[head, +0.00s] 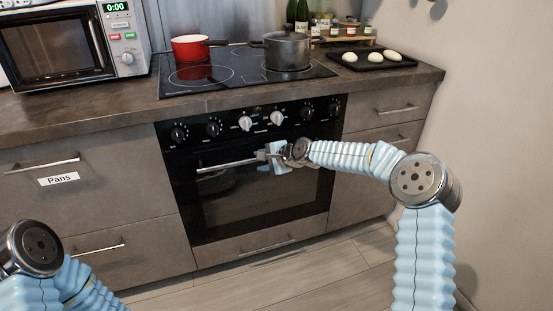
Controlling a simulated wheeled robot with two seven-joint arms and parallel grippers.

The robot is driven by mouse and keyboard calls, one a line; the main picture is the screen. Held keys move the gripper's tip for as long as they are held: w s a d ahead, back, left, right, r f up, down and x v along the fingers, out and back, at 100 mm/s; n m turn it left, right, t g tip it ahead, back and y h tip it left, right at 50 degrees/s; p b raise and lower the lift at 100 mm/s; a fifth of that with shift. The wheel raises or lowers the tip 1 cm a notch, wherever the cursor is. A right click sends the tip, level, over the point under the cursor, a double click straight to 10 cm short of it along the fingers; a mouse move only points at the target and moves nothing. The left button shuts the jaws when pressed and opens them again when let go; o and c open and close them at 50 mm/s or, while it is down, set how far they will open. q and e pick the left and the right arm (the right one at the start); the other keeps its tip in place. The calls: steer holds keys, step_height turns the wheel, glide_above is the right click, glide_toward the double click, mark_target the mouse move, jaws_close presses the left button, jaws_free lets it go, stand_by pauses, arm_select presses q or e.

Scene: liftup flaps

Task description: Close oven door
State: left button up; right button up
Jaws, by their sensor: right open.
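The oven (250,205) is built into the counter front below the cooktop. Its black glass door stands upright in the frame and looks shut or nearly so; a small gap cannot be ruled out. A silver bar handle (222,165) runs across the door's top. My right gripper (266,156) is open at the right part of the handle, in front of the upper door; whether it touches cannot be told. My left arm shows at the lower left, but its gripper is outside the picture.
Knobs (246,122) line the panel above the door. A red pan (190,48) and a grey pot (287,50) stand on the cooktop. A tray of dough pieces (372,60) lies to the right. A microwave (70,45) is at left. Floor before the oven is clear.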

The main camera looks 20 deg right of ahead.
steer(key=b+v, duration=0.1)
steer(key=v, duration=1.2)
steer(key=shift+b, duration=0.4)
steer(key=shift+a, duration=0.1)
steer(key=s+a+f+n+g, duration=0.25)
steer(key=s+f, duration=0.25)
steer(key=f, duration=0.4)
steer(key=s+a+f+n+g, duration=0.15)
steer(key=s+a+f, duration=0.25)
steer(key=f, duration=0.5)
steer(key=s+a+f+n+g, duration=0.15)
steer(key=s+a+f, duration=0.3)
steer(key=f, duration=0.55)
steer(key=s+f+n+g+h, duration=0.1)
steer(key=s+f, duration=0.4)
steer(key=s, duration=0.5)
steer(key=s+f+n+g+h, duration=0.1)
steer(key=s+f+n+g, duration=0.1)
steer(key=s+f+n, duration=0.4)
steer(key=s, duration=0.5)
steer(key=shift+a+f+g, duration=0.2)
steer(key=shift+g, duration=0.15)
steer(key=shift+n, duration=0.25)
